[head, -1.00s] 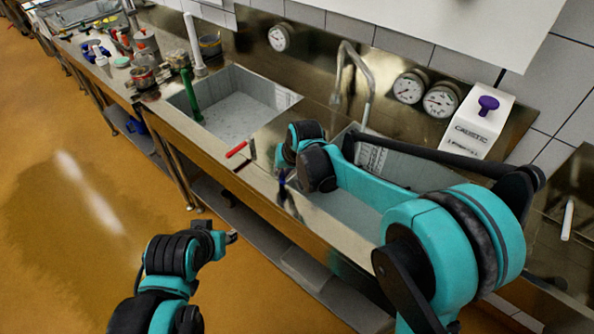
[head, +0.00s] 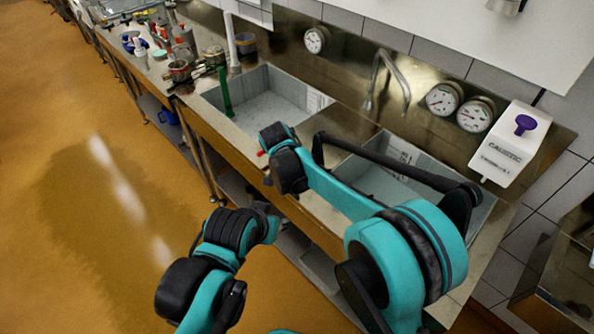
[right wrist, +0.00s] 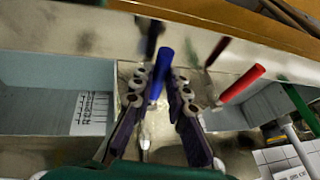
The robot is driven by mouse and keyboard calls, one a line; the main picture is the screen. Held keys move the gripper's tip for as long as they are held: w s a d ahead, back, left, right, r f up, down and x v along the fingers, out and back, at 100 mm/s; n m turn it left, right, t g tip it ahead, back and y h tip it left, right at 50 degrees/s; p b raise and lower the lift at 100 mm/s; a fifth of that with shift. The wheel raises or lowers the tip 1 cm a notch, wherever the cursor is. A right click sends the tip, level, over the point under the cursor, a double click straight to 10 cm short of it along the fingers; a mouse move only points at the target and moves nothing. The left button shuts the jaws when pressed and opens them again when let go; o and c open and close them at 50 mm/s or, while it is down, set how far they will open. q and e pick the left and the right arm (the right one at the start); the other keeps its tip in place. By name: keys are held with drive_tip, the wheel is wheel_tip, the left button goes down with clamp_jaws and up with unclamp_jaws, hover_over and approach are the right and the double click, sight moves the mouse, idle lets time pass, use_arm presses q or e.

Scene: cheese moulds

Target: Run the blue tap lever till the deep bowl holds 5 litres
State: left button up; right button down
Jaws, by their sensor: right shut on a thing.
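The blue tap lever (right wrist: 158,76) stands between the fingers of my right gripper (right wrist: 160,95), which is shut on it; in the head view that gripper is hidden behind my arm. A red lever (right wrist: 242,84) is beside it, apart from the fingers. Two sink basins show in the head view, a left one (head: 285,110) and a right one (head: 375,180). The right basin has a marked scale (right wrist: 90,108) on its wall. I cannot tell which is the deep bowl or read a water level. My left gripper (head: 264,210) is low before the counter; its fingers are unclear.
A curved spout (head: 387,62) rises behind the basins. A green upright tube (head: 225,92) stands in the left basin. Gauges (head: 444,98) and a white caustic dispenser (head: 510,145) are on the back wall. Jars and tools crowd the counter's far left. The floor in front is clear.

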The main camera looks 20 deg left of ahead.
drive_tip(key=shift+w+a+m, duration=0.15)
drive_tip(key=shift+a+m, duration=0.2)
drive_tip(key=shift+m, duration=0.15)
drive_tip(key=c, duration=1.5)
unclamp_jaws()
drive_tip(key=shift+r, duration=0.1)
drive_tip(key=v, duration=1.1)
drive_tip(key=shift+a+r, duration=0.25)
drive_tip(key=shift+r, duration=0.1)
